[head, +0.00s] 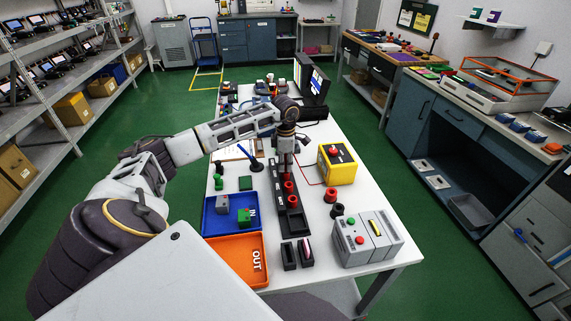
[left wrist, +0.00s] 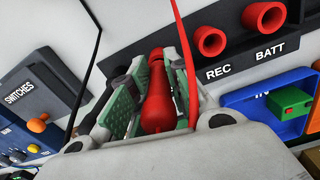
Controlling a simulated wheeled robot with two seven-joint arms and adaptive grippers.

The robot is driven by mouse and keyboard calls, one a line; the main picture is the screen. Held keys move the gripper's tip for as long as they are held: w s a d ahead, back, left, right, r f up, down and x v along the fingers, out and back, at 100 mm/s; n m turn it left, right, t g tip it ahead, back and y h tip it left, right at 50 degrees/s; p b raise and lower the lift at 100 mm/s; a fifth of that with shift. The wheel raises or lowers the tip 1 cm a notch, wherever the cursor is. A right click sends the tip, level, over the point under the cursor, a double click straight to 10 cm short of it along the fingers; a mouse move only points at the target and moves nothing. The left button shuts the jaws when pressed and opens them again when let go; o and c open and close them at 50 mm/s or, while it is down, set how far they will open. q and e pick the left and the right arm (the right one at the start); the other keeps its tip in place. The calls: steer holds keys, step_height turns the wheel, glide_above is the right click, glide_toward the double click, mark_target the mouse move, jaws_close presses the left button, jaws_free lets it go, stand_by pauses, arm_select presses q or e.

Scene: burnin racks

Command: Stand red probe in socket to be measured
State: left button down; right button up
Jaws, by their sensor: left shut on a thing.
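My left gripper (head: 286,152) is over the far part of the black socket strip (head: 281,217) on the white table. In the left wrist view the same gripper (left wrist: 158,108) is shut on the red probe (left wrist: 157,98), held between green-padded fingers. A red cable runs up beside it. The strip carries red-ringed sockets; the left wrist view shows one marked REC (left wrist: 211,41) and one marked BATT (left wrist: 264,17), both apart from the probe. The probe's tip is hard to make out in the head view. My right gripper is not in view.
A yellow meter box (head: 342,167) with a red knob stands right of the strip. A grey box (head: 369,248) with buttons is at the front right. A blue tray (head: 209,229) and an orange OUT tray (head: 225,268) lie left. A dark monitor (head: 312,88) stands behind.

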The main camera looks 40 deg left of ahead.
arm_select(q)
steer(key=shift+f+b, duration=0.3)
steer(key=shift+f, duration=0.25)
steer(key=c, duration=1.3)
jaws_free()
